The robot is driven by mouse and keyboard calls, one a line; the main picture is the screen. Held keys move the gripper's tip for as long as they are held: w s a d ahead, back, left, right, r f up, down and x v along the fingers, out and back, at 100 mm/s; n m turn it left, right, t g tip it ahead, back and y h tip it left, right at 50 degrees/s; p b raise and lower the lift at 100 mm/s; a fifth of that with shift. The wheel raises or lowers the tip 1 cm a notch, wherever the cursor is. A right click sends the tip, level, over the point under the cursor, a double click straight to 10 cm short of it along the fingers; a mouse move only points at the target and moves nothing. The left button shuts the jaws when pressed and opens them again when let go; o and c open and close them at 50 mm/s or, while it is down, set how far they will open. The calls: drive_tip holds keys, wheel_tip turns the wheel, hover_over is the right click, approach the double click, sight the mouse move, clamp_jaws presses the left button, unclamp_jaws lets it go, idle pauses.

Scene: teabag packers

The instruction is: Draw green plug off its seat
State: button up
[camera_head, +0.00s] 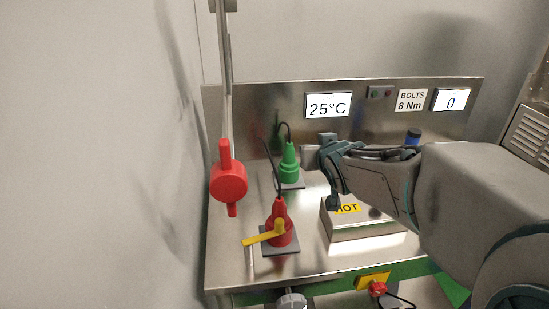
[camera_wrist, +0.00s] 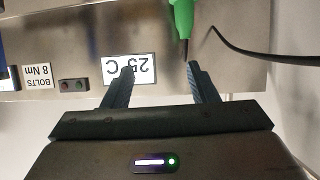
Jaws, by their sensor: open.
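The green plug (camera_head: 289,166) stands upright on a small dark seat plate (camera_head: 296,185) towards the back of the steel bench. A black cable leaves its top. In the wrist view, part of the green plug (camera_wrist: 183,14) shows at the top edge with its dark cable end pointing between or near my fingertips. My gripper (camera_wrist: 161,72) is open and empty, its two dark fingers spread. In the head view my gripper is just right of the green plug, apart from it, and its fingers are hard to make out.
A red plug (camera_head: 279,228) with a yellow lever (camera_head: 262,238) stands nearer the front. A red hanging handle (camera_head: 228,182) is at left. A box marked HOT (camera_head: 362,225) sits below my arm. The back panel (camera_head: 255,105) carries displays, including 25°C (camera_head: 328,105).

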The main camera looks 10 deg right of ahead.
drive_tip(key=w+a+f+n+t+y+b, duration=0.1)
drive_tip(key=w+a+n+t+y+b, duration=0.15)
drive_tip(key=w+t+b, duration=0.2)
drive_tip(key=y+b, duration=0.1)
drive_tip(key=b, duration=0.3)
approach(291, 154)
drive_tip(key=w, duration=0.4)
drive_tip(key=shift+a+f, duration=0.2)
drive_tip(key=shift+w+a+r, duration=0.1)
drive_tip(key=shift+w+r, duration=0.05)
drive_tip(key=shift+w, duration=0.2)
drive_tip(key=w, duration=0.3)
drive_tip(key=w+a, duration=0.1)
drive_tip(key=w, duration=0.2)
drive_tip(key=shift+w+a, duration=0.15)
drive_tip(key=shift+w, duration=0.2)
drive_tip(key=c, duration=1.1)
